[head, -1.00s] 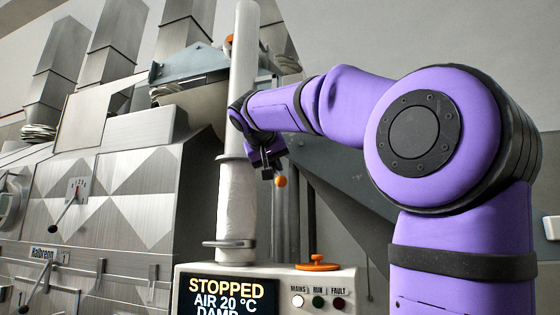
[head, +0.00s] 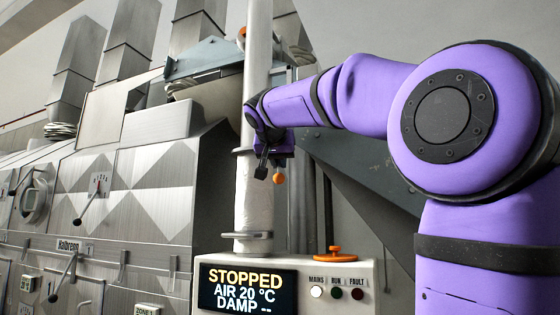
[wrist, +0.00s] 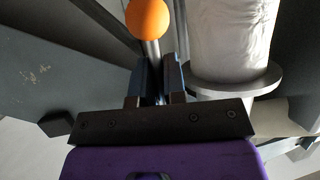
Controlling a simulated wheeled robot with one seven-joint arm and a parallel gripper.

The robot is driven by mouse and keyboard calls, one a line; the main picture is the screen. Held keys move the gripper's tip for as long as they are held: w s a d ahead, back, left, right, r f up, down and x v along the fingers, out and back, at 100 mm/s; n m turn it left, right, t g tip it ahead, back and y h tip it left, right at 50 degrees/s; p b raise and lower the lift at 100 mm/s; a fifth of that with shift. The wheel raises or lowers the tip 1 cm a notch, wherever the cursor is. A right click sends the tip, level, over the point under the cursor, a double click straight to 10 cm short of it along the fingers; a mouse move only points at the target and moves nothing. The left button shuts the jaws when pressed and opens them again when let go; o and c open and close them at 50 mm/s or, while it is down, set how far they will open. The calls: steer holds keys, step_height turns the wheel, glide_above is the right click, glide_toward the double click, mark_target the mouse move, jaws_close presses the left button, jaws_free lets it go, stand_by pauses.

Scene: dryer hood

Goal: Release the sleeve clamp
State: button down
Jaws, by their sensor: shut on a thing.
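The white sleeve (head: 254,205) hangs upright on the duct beside the dryer hood, with a flat grey ring (head: 243,151) around its upper end. In the wrist view the sleeve (wrist: 230,35) and the ring (wrist: 240,82) are just right of my fingers. My gripper (head: 265,168) is right of the sleeve, near the ring's height. In the wrist view my gripper (wrist: 157,75) is shut on a thin lever (wrist: 152,52) tipped with an orange ball (wrist: 147,19). The ball (head: 279,177) also shows below my gripper in the head view. The lever's root is hidden.
A control box (head: 285,285) below reads STOPPED, with an orange knob (head: 334,253) on top. A second ring (head: 252,235) circles the sleeve's foot. The metal machine (head: 120,190) fills the left. A dark sloped panel (head: 350,160) lies behind my arm.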

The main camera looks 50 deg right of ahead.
steer(key=c, duration=1.2)
jaws_free()
steer(key=shift+a, duration=0.1)
steer(key=v, duration=1)
steer(key=shift+s+a+r, duration=0.15)
steer(key=shift+s+a, duration=0.05)
steer(key=shift+a, duration=0.05)
steer(key=s+a+f+n+y, duration=0.3)
steer(key=s+a+f, duration=0.1)
steer(key=f, duration=1)
steer(key=s+a+f+n+g+y, duration=0.1)
steer(key=s+a+f+n+y, duration=0.3)
steer(key=f, duration=1.1)
steer(key=s+a+f+n+g+y, duration=0.1)
steer(key=s+a+f+n+y, duration=0.3)
steer(key=f, duration=1.1)
steer(key=shift+s+a+f, duration=0.1)
steer(key=shift+s+a, duration=0.3)
steer(key=shift+a, duration=0.25)
steer(key=shift+s+a, duration=0.35)
steer(key=shift+a, duration=0.3)
